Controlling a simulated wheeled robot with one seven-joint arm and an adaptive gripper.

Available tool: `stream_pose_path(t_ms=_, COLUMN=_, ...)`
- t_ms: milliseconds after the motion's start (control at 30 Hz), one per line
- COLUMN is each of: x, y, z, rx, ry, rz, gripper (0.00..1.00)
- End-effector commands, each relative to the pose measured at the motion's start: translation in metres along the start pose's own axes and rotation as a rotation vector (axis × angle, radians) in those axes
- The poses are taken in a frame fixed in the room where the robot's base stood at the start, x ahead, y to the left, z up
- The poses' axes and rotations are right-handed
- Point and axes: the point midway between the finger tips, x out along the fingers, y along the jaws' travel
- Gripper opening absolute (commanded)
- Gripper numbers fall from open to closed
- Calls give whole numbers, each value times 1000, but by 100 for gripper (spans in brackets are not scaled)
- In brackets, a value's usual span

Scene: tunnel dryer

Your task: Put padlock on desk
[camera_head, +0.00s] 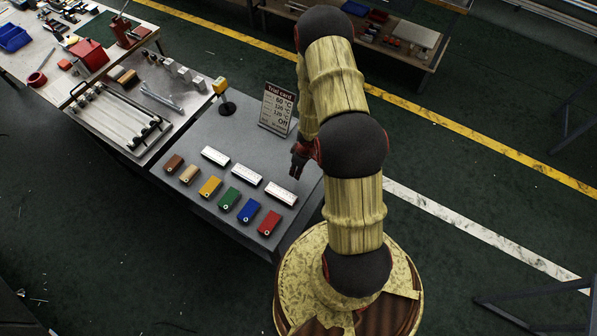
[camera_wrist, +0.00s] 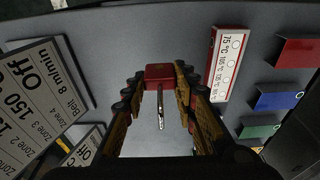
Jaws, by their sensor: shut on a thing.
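A red padlock with a silver shackle (camera_wrist: 161,72) sits between the two fingertips of my gripper (camera_wrist: 160,80) in the wrist view. The gripper is shut on its red body, and the shackle points back toward the camera. The grey desk (camera_head: 235,135) lies beneath; it also fills the wrist view's background (camera_wrist: 110,30). In the head view my gripper (camera_head: 297,171) is over the right part of the desk, near the sign. The padlock cannot be made out clearly there. I cannot tell whether it touches the desk.
A trial card sign (camera_head: 277,107) stands at the desk's back right. A yellow-topped stand (camera_head: 222,92) is at its back left. White strips (camera_head: 281,193) and coloured blocks, including a red one (camera_head: 269,223), line the front. A cluttered bench (camera_head: 60,80) adjoins at left.

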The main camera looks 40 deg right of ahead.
Motion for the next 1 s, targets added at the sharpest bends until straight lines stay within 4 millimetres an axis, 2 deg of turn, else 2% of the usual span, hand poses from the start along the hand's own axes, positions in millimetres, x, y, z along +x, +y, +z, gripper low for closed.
stream_pose_path(t_ms=267, x=15, y=11, z=-4, rx=1, ry=0, rz=0, gripper=10)
stream_pose_path(t_ms=400, x=38, y=11, z=0, rx=1, ry=0, rz=0, gripper=10)
stream_pose_path(t_ms=500, x=45, y=11, z=1, rx=0, ry=0, rz=0, gripper=10)
stream_pose_path(t_ms=900, x=48, y=11, z=1, rx=-1, ry=0, rz=0, gripper=10)
stream_pose_path(t_ms=933, x=48, y=11, z=1, rx=-1, ry=0, rz=0, gripper=29)
stream_pose_path(t_ms=1000, x=47, y=11, z=1, rx=-1, ry=0, rz=0, gripper=33)
